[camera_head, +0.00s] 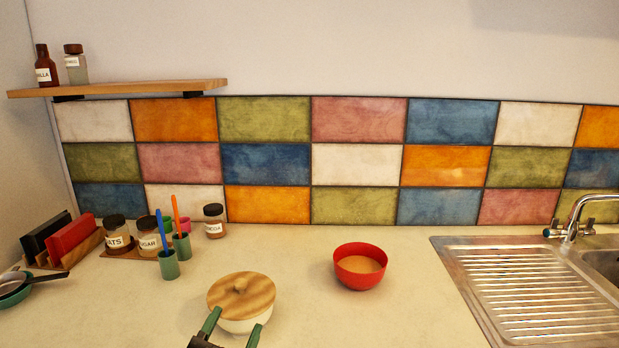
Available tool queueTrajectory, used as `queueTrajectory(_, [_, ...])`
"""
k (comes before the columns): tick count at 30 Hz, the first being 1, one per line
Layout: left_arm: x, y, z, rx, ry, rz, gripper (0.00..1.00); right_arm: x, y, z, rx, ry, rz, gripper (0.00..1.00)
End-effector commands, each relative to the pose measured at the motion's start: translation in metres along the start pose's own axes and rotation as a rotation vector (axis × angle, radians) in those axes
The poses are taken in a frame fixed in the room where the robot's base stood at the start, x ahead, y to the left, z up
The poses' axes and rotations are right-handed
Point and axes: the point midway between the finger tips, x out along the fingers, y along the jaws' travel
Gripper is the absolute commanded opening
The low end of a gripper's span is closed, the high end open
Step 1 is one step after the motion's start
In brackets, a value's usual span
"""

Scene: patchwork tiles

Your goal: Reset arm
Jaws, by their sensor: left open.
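My left gripper (237,319) comes in at the bottom edge, left of centre, with two green fingers spread apart. It is open, and I see nothing held between the fingers. A white pot (243,325) with a round wooden lid (241,292) stands on the counter just beyond the fingertips. In the picture the fingers overlap the pot's lower part; I cannot tell whether they touch it. My right gripper is not in view.
A red bowl (360,267) with tan contents stands right of the pot. A metal sink (540,290) with a tap (575,218) is at right. Jars (148,237), green cups (168,264) and a rack (68,240) stand at left. Counter between pot and bowl is clear.

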Motion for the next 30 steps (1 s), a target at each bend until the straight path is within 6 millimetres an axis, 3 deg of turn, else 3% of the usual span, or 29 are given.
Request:
queueTrajectory(1, [-0.02, -0.003, 0.03, -0.05, -0.162, -0.026, 0.6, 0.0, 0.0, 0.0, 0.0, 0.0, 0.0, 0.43])
queueTrajectory(3, [-0.05, -0.005, 0.069, -0.104, -0.386, -0.046, 0.6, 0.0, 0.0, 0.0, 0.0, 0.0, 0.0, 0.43])
queueTrajectory(6, [-0.102, -0.001, 0.113, -0.17, -0.683, -0.038, 0.6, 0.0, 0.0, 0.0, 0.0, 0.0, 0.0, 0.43])
queueTrajectory(9, [-0.152, 0.008, 0.14, -0.218, -0.922, -0.004, 0.6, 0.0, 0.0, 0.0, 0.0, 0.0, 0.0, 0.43])
queueTrajectory(15, [-0.233, 0.024, 0.16, -0.282, -1.263, 0.091, 0.6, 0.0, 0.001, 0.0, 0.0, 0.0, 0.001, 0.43])
queueTrajectory(21, [-0.302, 0.037, 0.158, -0.334, -1.525, 0.203, 0.6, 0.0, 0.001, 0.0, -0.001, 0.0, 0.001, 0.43])
queueTrajectory(30, [-0.305, 0.067, 0.234, -0.33, -1.56, 0.219, 0.6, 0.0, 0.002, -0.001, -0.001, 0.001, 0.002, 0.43])
